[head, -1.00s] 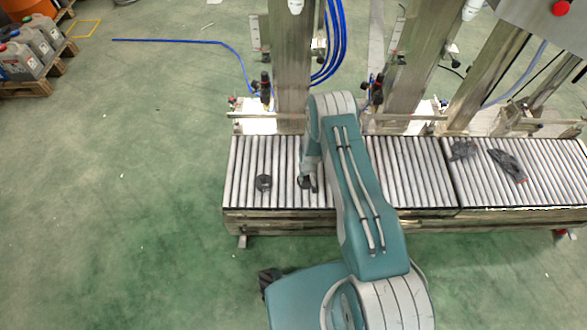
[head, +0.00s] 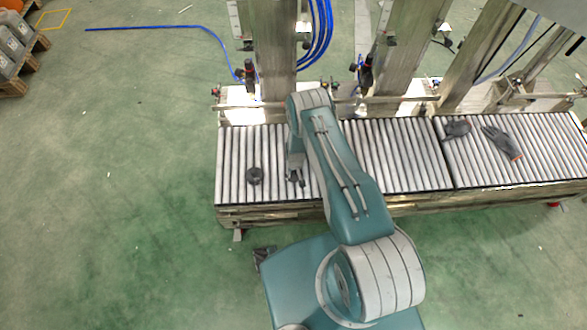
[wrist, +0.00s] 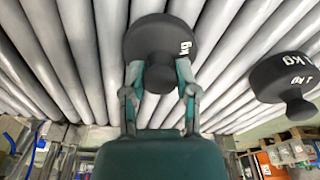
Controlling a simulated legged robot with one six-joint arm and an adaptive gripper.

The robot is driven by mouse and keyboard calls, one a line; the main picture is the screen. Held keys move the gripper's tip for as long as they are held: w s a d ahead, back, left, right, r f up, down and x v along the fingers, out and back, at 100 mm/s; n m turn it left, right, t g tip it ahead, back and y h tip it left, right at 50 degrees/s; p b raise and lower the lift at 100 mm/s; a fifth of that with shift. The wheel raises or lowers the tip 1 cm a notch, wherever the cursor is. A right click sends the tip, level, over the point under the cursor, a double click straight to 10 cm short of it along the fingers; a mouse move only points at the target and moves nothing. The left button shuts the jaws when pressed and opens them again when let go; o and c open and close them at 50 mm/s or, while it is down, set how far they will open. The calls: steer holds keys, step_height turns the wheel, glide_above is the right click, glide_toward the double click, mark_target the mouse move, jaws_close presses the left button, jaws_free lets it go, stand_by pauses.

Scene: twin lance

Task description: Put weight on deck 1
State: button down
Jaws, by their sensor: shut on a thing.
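Two black round weights are at the roller conveyor (head: 395,158). My gripper (wrist: 160,72) is shut on the knob of one weight (wrist: 158,36), which shows white "kg" lettering in the wrist view. Its fingers lie on either side of the knob. In the head view my gripper (head: 295,179) is low over the rollers, and the held weight is mostly hidden there. I cannot tell whether it touches the rollers. The other weight (head: 255,176) sits on the rollers to the left; it also shows at the right in the wrist view (wrist: 285,80). No deck label is readable.
Dark gloves (head: 503,142) lie on the right conveyor section. Metal posts (head: 275,50) and a rail stand behind the rollers. A blue hose (head: 160,28) lies on the green floor, which is open at left. Canisters on a pallet (head: 18,45) stand at upper left.

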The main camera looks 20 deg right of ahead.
steer(key=c, duration=0.5)
jaws_free()
steer(key=shift+c, duration=0.2)
steer(key=shift+o, duration=0.8)
steer(key=shift+a, duration=0.15)
step_height(320, 180, up, 12)
steer(key=s, duration=0.1)
step_height(320, 180, up, 38)
steer(key=t, duration=0.2)
glide_above(294, 176)
steer(key=a, duration=0.1)
steer(key=s+r+t, duration=0.1)
steer(key=s+r, duration=1.1)
steer(key=r, duration=0.2)
steer(key=s+r, duration=0.2)
steer(key=s, duration=0.4)
steer(key=s+r+m+t, duration=0.1)
steer(key=s+r, duration=0.1)
steer(key=s, duration=0.5)
steer(key=shift+d+r, duration=0.3)
steer(key=shift+d, duration=0.15)
